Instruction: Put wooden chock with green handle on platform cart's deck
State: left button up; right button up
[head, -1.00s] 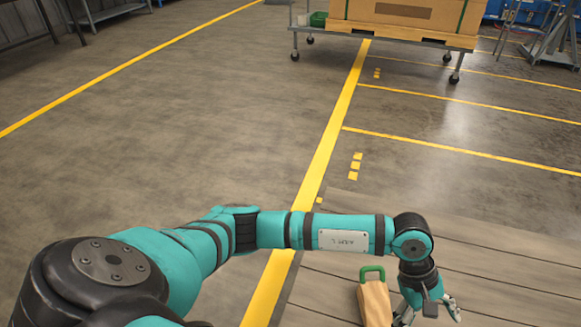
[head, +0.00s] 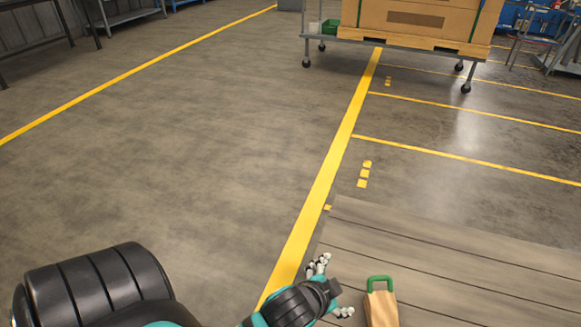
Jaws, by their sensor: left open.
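The wooden chock (head: 381,311) with its green handle (head: 380,281) stands on a plank-topped surface (head: 440,262) at the bottom right of the head view; its lower part is cut off by the frame edge. My left gripper (head: 333,284) is open and empty, just left of the chock and apart from it. A platform cart (head: 400,46) stands on the floor at the top right. Its deck carries a large cardboard crate (head: 415,18). My right gripper is out of view.
A green bin (head: 334,27) sits at the cart's left end. A yellow floor line (head: 340,150) runs from the cart toward me. The floor left of it is open. Metal stands (head: 548,40) are at the far right, and benches (head: 130,15) at the far left.

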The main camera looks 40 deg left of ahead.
pick_arm(q)
jog(key=s+f+n+g+h, duration=0.1)
jog(key=s+f+n+g, duration=0.2)
jog(key=s, duration=0.9)
notch_tip(320, 180, down, 2)
jog(key=g, duration=0.2)
jog(key=shift+s+a+g, duration=0.3)
jog(key=shift+s+a, duration=0.05)
jog(key=shift+a, duration=0.05)
